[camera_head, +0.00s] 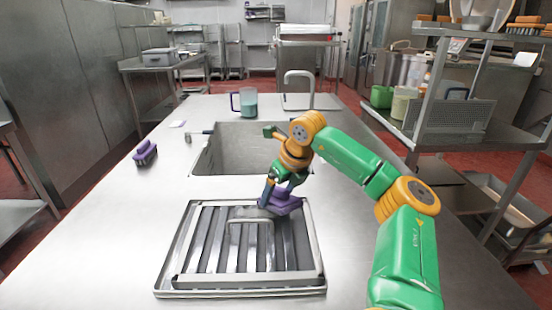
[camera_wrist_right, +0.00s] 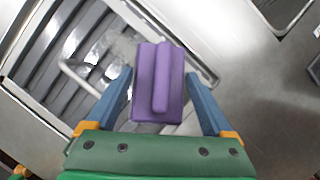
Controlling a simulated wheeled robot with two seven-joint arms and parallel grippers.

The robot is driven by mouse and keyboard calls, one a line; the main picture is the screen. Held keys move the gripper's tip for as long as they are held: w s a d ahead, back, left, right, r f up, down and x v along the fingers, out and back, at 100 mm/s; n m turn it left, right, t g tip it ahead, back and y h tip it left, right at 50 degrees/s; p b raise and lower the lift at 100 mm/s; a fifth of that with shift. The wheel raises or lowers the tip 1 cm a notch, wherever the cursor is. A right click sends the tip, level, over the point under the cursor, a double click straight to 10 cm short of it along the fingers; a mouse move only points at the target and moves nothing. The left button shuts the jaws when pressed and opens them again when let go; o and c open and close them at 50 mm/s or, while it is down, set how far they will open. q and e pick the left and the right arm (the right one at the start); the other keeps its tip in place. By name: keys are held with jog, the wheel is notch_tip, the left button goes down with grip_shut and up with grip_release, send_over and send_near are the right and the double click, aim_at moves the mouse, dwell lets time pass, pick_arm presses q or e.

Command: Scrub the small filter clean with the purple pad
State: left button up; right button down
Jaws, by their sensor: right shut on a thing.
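The filter (camera_head: 212,250) is a square metal frame with slanted slats and a raised handle. It lies flat on the steel counter in the head view. My right gripper (camera_head: 280,194) is shut on the purple pad (camera_head: 288,206) over the filter's far right corner. I cannot tell whether the pad touches the metal. My left gripper is not in view.
A sink (camera_head: 235,150) is sunk into the counter (camera_head: 100,240) behind the filter, with a tap behind it. A purple brush (camera_head: 146,153) lies at the left, and a teal jug (camera_head: 246,102) stands at the back. The counter left of the filter is clear.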

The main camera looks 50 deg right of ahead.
jog(key=w+a, duration=0.1)
jog(key=w+a+p, duration=0.1)
jog(key=shift+w+r+p, duration=0.15)
jog(key=shift+w+p, duration=0.15)
jog(key=shift+w, duration=0.05)
jog(key=shift+w+a+r+p, duration=0.2)
jog(key=shift+w+a+p, duration=0.8)
jog(key=shift+w+p, duration=0.15)
jog(key=shift+w+a, duration=0.25)
jog(key=shift+w, duration=0.1)
jog(key=shift+w+a+r+p, duration=0.1)
jog(key=shift+w+a+p, duration=0.2)
jog(key=shift+p, duration=0.15)
jog(key=shift+w+a+p, duration=0.55)
jog(key=shift+w+p, duration=0.05)
jog(key=shift+w, duration=0.15)
jog(key=shift+w+a, duration=0.2)
jog(key=shift+w, duration=0.1)
